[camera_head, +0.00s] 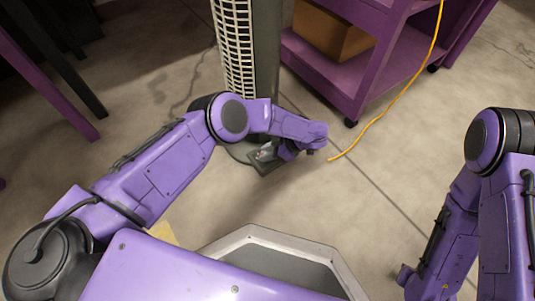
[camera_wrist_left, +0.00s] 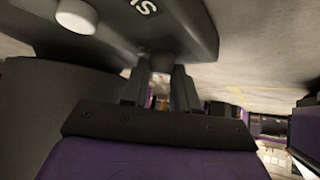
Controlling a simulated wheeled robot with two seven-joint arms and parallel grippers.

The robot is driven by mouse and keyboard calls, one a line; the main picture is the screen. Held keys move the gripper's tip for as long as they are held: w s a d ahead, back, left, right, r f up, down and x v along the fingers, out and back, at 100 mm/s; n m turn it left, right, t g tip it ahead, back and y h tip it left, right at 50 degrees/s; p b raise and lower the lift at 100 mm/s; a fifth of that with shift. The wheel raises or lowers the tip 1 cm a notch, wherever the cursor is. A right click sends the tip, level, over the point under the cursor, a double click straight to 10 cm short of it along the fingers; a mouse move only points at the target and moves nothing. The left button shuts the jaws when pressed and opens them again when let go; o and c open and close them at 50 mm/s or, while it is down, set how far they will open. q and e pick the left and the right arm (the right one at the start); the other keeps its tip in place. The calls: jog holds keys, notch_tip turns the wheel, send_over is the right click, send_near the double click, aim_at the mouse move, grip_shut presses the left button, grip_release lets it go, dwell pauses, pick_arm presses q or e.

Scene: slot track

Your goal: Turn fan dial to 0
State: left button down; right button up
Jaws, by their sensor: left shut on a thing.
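The fan (camera_head: 232,48) is a tall tower with a pale grille, standing on the floor at the top middle of the head view. My left gripper (camera_head: 262,156) is low by the fan's foot, partly hidden by my wrist. In the left wrist view a dark panel (camera_wrist_left: 185,30) with white letters and a white round knob (camera_wrist_left: 75,16) fills the top. There my left gripper (camera_wrist_left: 158,85) is shut on a small grey piece under the panel, which looks like the fan dial (camera_wrist_left: 160,64). Its setting cannot be read. My right arm hangs at the right; its gripper jaws cannot be made out.
A purple shelf cart (camera_head: 345,75) with a cardboard box (camera_head: 332,30) stands behind the fan to the right. A yellow cable (camera_head: 400,90) runs down to the floor. Purple and black legs stand at the top left.

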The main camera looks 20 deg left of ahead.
pick_arm(q)
jog(key=shift+d, duration=0.1)
pick_arm(e)
jog(key=shift+w, duration=0.1)
pick_arm(q)
jog(key=c, duration=0.9)
grip_release()
jog(key=shift+o, duration=0.2)
jog(key=p+v, duration=0.3)
jog(key=v, duration=0.7)
jog(key=shift+r, duration=0.2)
pick_arm(e)
jog(key=s, duration=0.1)
jog(key=s+d+n+g, duration=0.1)
jog(key=s+r+n, duration=0.1)
jog(key=shift+s+d+g, duration=0.25)
jog(key=shift+g, duration=0.15)
pick_arm(q)
jog(key=shift+w+d, duration=0.1)
jog(key=shift+w, duration=0.05)
pick_arm(e)
jog(key=shift+r, duration=0.1)
